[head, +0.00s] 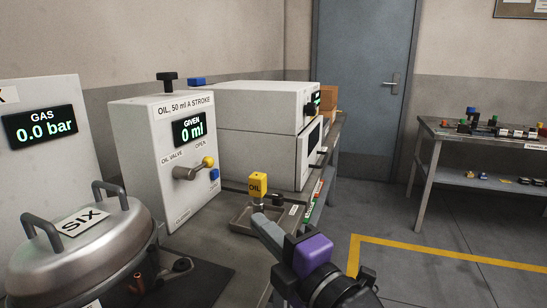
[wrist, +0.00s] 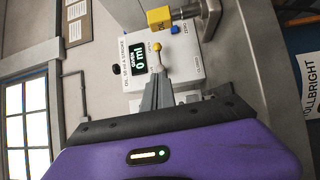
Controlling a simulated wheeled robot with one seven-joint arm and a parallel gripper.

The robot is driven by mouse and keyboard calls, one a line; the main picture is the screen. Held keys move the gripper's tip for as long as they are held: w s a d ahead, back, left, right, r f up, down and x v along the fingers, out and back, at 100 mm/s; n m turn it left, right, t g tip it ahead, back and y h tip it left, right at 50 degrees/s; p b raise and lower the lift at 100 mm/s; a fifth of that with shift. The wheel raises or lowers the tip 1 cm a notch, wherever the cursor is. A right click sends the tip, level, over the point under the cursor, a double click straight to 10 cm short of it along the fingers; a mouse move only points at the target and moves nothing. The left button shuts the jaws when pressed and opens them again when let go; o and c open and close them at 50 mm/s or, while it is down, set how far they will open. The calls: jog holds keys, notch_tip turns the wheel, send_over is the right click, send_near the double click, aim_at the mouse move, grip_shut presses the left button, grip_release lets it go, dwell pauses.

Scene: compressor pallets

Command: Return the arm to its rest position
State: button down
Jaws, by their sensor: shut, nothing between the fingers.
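My gripper (head: 260,220) reaches in from the lower right of the head view, with its purple hand (head: 312,254) behind grey fingers. The fingers are shut and empty. Their tips show in front of the yellow OIL fitting (head: 258,186); I cannot tell the exact gap. In the wrist view the gripper (wrist: 157,80) points toward the oil unit, with the fingertips overlapping the area just below its yellow-tipped valve handle. The oil unit (head: 150,122) reads GIVEN 0 ml. The rest of my arm is mostly out of view.
A lidded metal pot (head: 80,255) marked SIX and a gas panel (head: 42,155) reading 0.0 bar stand at left. A white cabinet (head: 245,140) stands behind the fitting. Open floor lies right, before another table (head: 440,131).

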jog(key=s+d+r+m+t+h, duration=0.2)
jog(key=d+r+m+t, duration=0.15)
jog(key=d+m, duration=0.4)
jog(key=s+d+f+m+t+h, duration=0.2)
jog(key=s+d+f+m+h, duration=0.5)
jog(key=f+m, duration=0.5)
jog(key=s+d+f+m+g+h, duration=0.15)
jog(key=s+f, duration=0.35)
jog(key=s, duration=0.5)
jog(key=s+d+f+m+g, duration=0.25)
jog(key=s+f, duration=0.35)
jog(key=s, duration=0.4)
jog(key=s+d+f+m+g, duration=0.25)
jog(key=s+f, duration=0.25)
jog(key=s, duration=0.6)
notch_tip(320, 180, up, 18)
jog(key=n+p, duration=0.1)
jog(key=p, duration=1.7)
jog(key=shift+w+d, duration=0.15)
jog(key=shift+d, duration=0.2)
